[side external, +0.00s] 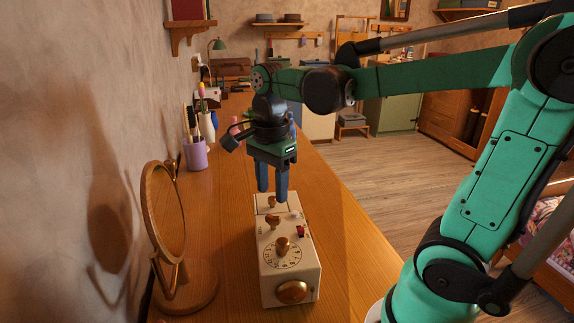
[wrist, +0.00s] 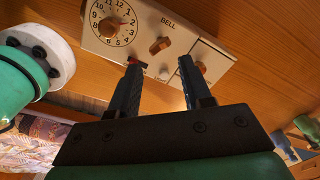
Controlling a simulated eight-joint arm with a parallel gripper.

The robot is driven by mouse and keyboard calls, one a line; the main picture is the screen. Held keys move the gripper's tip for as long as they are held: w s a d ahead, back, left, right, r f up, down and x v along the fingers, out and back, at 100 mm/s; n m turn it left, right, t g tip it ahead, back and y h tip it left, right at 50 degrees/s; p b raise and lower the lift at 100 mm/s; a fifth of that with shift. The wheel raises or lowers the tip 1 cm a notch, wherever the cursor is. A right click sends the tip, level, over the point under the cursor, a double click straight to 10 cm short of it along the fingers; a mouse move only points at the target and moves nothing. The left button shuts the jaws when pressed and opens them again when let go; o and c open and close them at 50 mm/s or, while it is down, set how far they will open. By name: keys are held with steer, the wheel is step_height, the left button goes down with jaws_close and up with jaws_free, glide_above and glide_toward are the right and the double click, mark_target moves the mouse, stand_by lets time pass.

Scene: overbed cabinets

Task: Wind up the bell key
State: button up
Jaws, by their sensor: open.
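A cream box (side external: 304,277) with a numbered dial (side external: 283,254) stands on the wooden desk. The bell key (side external: 272,222) is a brown wing-shaped knob beyond the dial; in the wrist view the bell key (wrist: 160,45) sits beside the word BELL. Another brown knob (side external: 272,202) is at the box's far end, on a separate panel, and also shows in the wrist view (wrist: 202,67). My gripper (side external: 272,193) points down, open and empty, above the far end of the box. In the wrist view its fingertips (wrist: 160,64) lie apart, with the bell key beyond the gap between them.
The box also has a red switch (side external: 301,232), a white button (side external: 295,215) and a brass dome (side external: 292,291) at its near end. A round mirror (side external: 165,215) stands to the left. A purple pen cup (side external: 194,154) stands by the wall. Desk right of the box is clear.

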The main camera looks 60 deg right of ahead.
mark_target(273, 215)
steer(key=n, duration=2.2)
steer(key=shift+f, duration=2.85)
jaws_close()
